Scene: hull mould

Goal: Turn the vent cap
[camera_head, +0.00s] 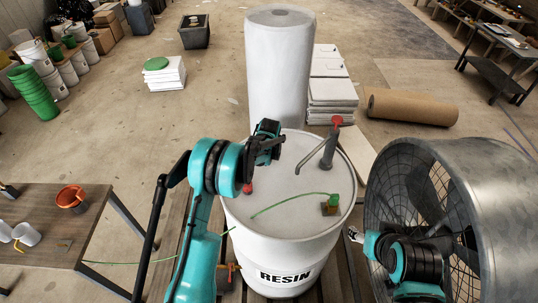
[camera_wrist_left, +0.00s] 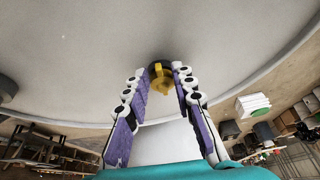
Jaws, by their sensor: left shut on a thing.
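A white drum marked RESIN (camera_head: 281,276) stands in the middle of the head view. My left gripper (camera_head: 267,145) is at the far left part of the drum's lid. In the left wrist view, the two purple-padded fingers of this gripper (camera_wrist_left: 158,78) flank the yellow vent cap (camera_wrist_left: 161,83), which sits by a dark round part on the pale lid. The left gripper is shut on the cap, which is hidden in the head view. My right gripper (camera_head: 355,235) is beside the drum's right wall; its fingers are too small to judge.
A grey pump with a red top (camera_head: 336,122) and a green fitting with a hose (camera_head: 334,200) stand on the lid. A large metal fan (camera_head: 465,205) is close on the right. A tall white roll (camera_head: 280,70) stands behind the drum. A table (camera_head: 40,195) is at left.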

